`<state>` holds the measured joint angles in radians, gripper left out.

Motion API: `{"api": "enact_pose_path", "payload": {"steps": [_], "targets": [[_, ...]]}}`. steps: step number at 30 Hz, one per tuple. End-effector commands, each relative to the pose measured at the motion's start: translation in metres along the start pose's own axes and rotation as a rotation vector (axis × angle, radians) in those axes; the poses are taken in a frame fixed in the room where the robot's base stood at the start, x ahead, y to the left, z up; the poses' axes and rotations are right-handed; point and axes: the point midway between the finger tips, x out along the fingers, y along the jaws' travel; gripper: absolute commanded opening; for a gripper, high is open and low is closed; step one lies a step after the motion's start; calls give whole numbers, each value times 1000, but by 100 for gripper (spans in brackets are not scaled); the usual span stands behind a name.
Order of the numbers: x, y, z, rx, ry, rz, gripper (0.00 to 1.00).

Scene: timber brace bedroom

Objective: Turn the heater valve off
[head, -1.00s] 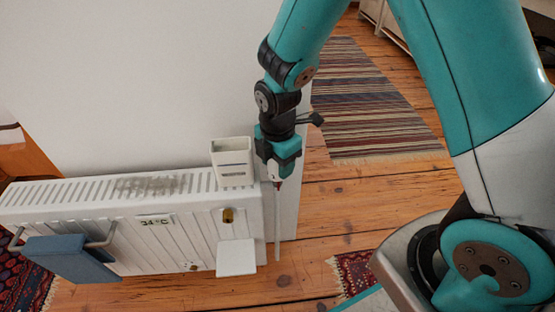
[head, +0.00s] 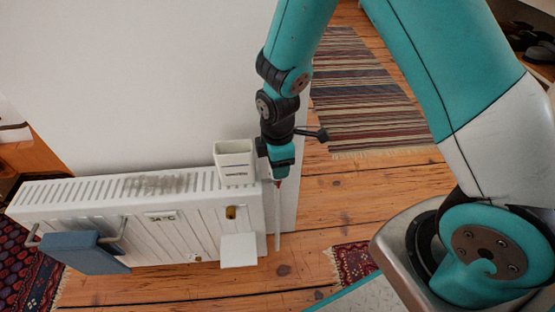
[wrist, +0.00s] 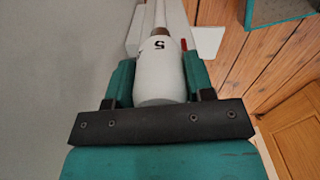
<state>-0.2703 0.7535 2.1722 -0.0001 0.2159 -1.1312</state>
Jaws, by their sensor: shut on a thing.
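The heater (head: 185,238) is a white ribbed radiator standing along the wall in the head view. Its white valve knob (wrist: 162,78) shows in the wrist view, with a dark "5" on its side. My gripper (head: 279,172) points down at the heater's right end, above a thin white pipe (head: 277,225). In the wrist view, its teal fingers are shut on the knob, one on each side. A small red mark (wrist: 184,44) shows beside the knob. In the head view my gripper hides the knob.
A white open box (head: 234,165) sits on the heater's top, close left of my gripper. A blue cloth (head: 80,254) hangs on a rail at the left. A white flap (head: 239,250) juts out at the front. Wooden floor lies open to the right.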

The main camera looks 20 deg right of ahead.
Motion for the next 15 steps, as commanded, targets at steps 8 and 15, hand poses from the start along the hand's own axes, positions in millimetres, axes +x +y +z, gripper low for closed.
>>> {"api": "enact_pose_path", "payload": {"steps": [8,15], "targets": [[0,0,0,5,0,1,25],[0,0,0,4,0,1,74]]}}
